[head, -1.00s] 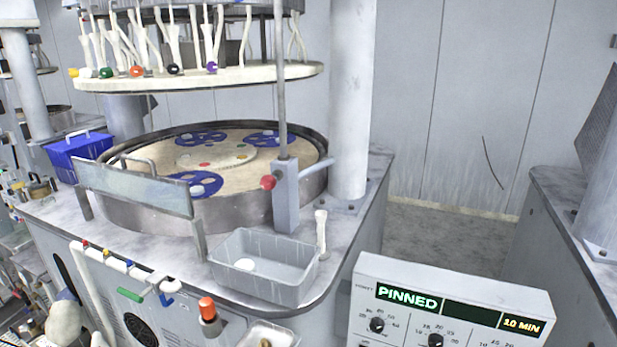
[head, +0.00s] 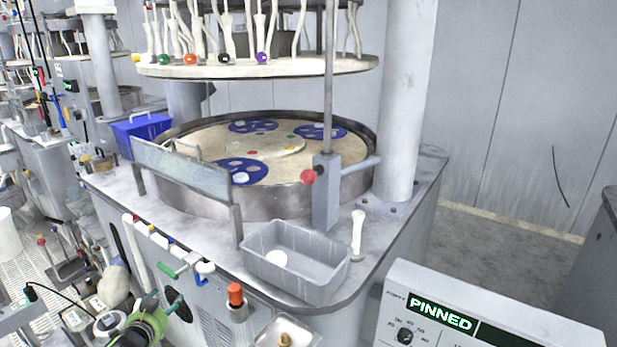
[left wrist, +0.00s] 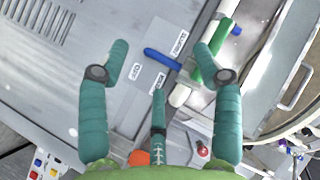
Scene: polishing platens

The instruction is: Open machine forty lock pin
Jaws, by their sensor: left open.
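A grey block (head: 326,205) with a red knob (head: 308,177), a side lever and a tall rod stands at the platen's front right corner. On the machine front are a green handle (head: 168,271) and a blue lever (head: 205,270). In the left wrist view the blue lever (left wrist: 161,58) lies between two small white labels, beside the green handle (left wrist: 209,55). My left gripper (head: 166,300) is low at the machine front, below these handles. Its teal fingers (left wrist: 161,58) are spread and empty, with the lever in view between them. I cannot tell which part is the lock pin. My right gripper is not in view.
A control box (head: 470,300) at the lower right reads PINNED. A grey bin (head: 320,278) sits at the table corner. An orange-capped cylinder (head: 236,296) stands out from the machine front near my left gripper. A blue box (head: 140,130) is at the back left.

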